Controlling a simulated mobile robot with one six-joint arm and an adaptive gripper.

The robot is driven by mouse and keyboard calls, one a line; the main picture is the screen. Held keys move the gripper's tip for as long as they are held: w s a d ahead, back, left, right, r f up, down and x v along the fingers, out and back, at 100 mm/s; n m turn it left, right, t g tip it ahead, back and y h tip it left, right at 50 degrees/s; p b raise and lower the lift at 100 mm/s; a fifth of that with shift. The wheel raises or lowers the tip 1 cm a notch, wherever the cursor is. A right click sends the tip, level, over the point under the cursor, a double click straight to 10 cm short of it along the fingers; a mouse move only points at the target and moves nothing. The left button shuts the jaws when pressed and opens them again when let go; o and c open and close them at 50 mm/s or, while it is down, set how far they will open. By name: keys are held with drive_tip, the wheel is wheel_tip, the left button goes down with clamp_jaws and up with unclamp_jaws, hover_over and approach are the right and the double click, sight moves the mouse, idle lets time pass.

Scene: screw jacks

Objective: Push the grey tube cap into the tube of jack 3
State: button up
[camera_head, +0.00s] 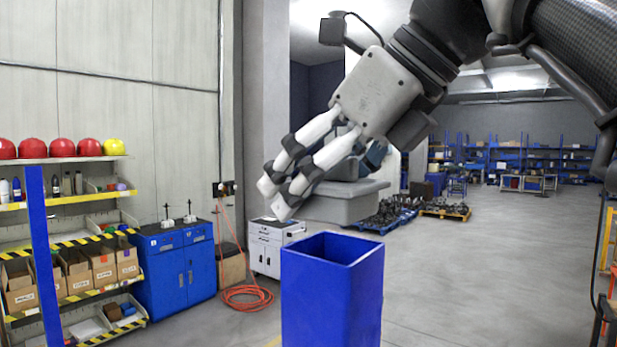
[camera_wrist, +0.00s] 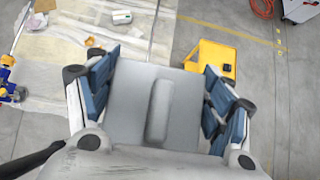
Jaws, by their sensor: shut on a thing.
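My gripper (camera_head: 275,202) hangs at upper centre in the head view, its two white fingers pointing down and left. In the wrist view, my gripper (camera_wrist: 160,105) is shut on a grey flat piece with a raised rounded bar, apparently the grey tube cap (camera_wrist: 128,100). Blue finger pads flank it on both sides. The cap is not clearly visible in the head view. Two small white items with dark upright stems, possibly screw jacks (camera_head: 167,223) (camera_head: 190,218), stand on a blue cabinet. No number is readable, so I cannot tell which is jack 3.
A tall open blue bin (camera_head: 302,290) stands below my gripper. The blue cabinet (camera_head: 160,278) and a shelf rack (camera_head: 42,225) are on the left. A white drawer cabinet (camera_head: 265,252) stands behind the bin. A yellow box (camera_wrist: 212,62) is on the floor.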

sight(368, 184)
drive_tip(key=shift+f+b, duration=0.6)
drive_tip(key=shift+f, duration=0.5)
drive_tip(key=shift+p, duration=0.85)
idle(0.9)
drive_tip(key=shift+f+b, duration=1.35)
drive_tip(key=shift+f, duration=0.6)
drive_tip(key=o, duration=1.2)
drive_tip(key=shift+c, duration=0.2)
drive_tip(key=v, duration=0.7)
drive_tip(key=shift+s+d+r, duration=0.1)
drive_tip(key=shift+d+r, duration=0.05)
drive_tip(key=shift+r, duration=0.05)
